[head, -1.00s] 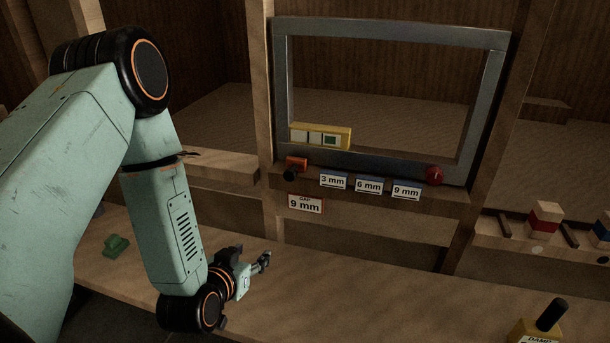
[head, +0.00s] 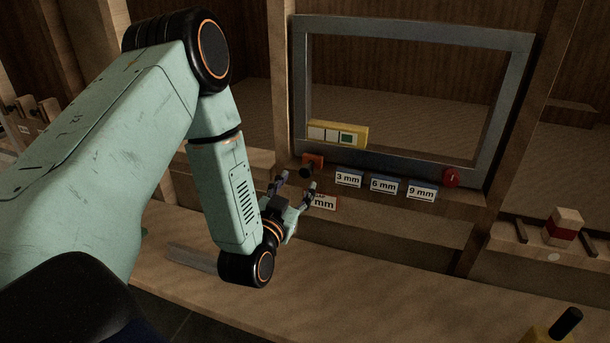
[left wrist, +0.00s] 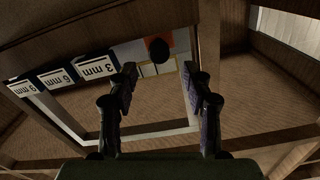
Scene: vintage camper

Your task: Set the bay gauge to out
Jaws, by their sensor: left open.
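A small orange block with a black knob (head: 311,166) sits at the lower left corner of a grey window frame. No lettering names it as the bay gauge. The knob (left wrist: 158,49) also shows in the left wrist view, between and beyond the fingertips. My left gripper (head: 296,184) is open and empty, just below and left of the knob in the head view, and appears apart from it. A yellow block (head: 350,134) with two white windows and a green one sits on the frame's lower edge. My right gripper is out of view.
Labels reading 3 mm (head: 348,178), 6 mm (head: 384,185) and 9 mm (head: 421,192) line the ledge, with a red knob (head: 450,178) to their right. My left gripper partly covers a lower sign (head: 325,202). The bench (head: 390,270) is mostly clear.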

